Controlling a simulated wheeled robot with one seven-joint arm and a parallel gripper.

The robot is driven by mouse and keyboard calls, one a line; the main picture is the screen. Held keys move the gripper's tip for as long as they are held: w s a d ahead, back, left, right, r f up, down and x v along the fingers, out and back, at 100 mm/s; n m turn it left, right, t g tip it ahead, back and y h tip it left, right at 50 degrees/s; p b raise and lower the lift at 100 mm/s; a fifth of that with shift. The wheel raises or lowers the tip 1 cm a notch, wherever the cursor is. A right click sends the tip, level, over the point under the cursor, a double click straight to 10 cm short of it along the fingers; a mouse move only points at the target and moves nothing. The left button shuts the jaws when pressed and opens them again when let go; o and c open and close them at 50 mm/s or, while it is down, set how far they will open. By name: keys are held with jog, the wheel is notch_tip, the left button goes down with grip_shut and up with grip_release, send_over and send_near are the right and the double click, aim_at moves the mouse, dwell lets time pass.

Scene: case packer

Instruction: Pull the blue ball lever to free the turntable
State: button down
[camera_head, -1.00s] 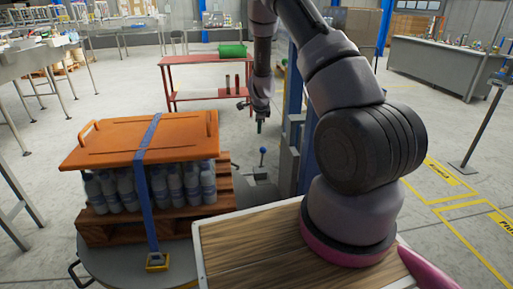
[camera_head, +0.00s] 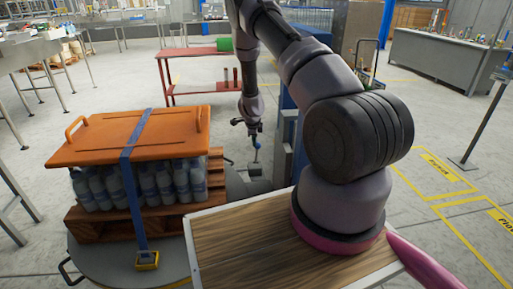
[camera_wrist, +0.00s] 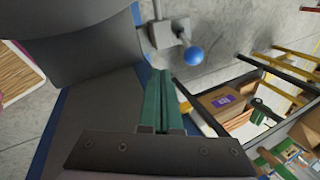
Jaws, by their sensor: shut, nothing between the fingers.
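The blue ball lever (camera_head: 257,144) stands right of the pallet, its ball directly below my gripper (camera_head: 256,132) in the head view. The ball is small and partly hidden there. In the wrist view, the blue ball (camera_wrist: 193,56) lies just beyond and to the right of my green fingertips (camera_wrist: 163,74), with a grey base (camera_wrist: 165,34) beside it. My fingers are together and hold nothing; the ball is outside them. I cannot tell whether they touch it. The round grey turntable (camera_head: 105,268) carries the wooden pallet (camera_head: 88,228) at the lower left.
Strapped bottles (camera_head: 150,186) under an orange cover (camera_head: 125,135) sit on the pallet. A blue post (camera_head: 287,115) stands close right of the lever. A red table (camera_head: 195,97) is behind. Open floor (camera_head: 440,130) lies to the right.

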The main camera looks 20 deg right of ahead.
jog(key=w+d+f, duration=0.3)
jog(key=w+f, duration=0.3)
jog(key=f, duration=0.1)
jog(key=shift+d+f, duration=0.15)
dwell(0.3)
